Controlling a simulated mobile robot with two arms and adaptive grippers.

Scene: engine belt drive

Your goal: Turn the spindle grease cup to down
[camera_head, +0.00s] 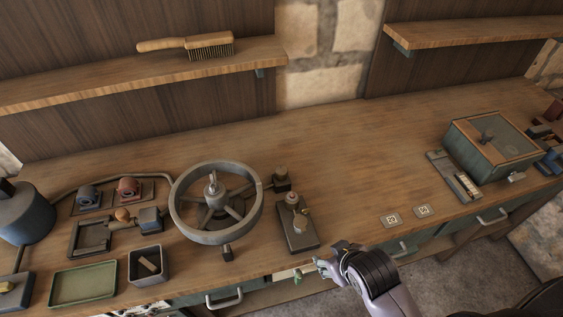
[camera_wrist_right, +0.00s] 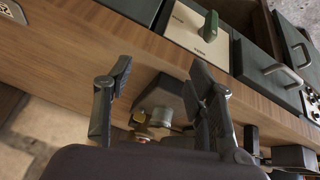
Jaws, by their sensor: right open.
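I take a small fitting with a round cap (camera_head: 292,198) and a short side knob (camera_head: 300,222), on a dark block (camera_head: 302,240) near the bench's front edge, to be the spindle grease cup; no label on it is readable. My right gripper (camera_head: 322,266) is just in front of the bench edge, below and right of that block. In the right wrist view, its two fingers (camera_wrist_right: 160,92) are spread and empty. Beyond them show the dark block (camera_wrist_right: 163,95), a brass piece (camera_wrist_right: 141,117) and a grey cylinder (camera_wrist_right: 160,116), partly hidden. My left gripper is out of view.
A large spoked wheel (camera_head: 255,213) stands left of the block. A green handle (camera_wrist_right: 210,25) on a cream plate is on the bench front. A green tray (camera_head: 84,284) and a small bin (camera_head: 149,280) lie left.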

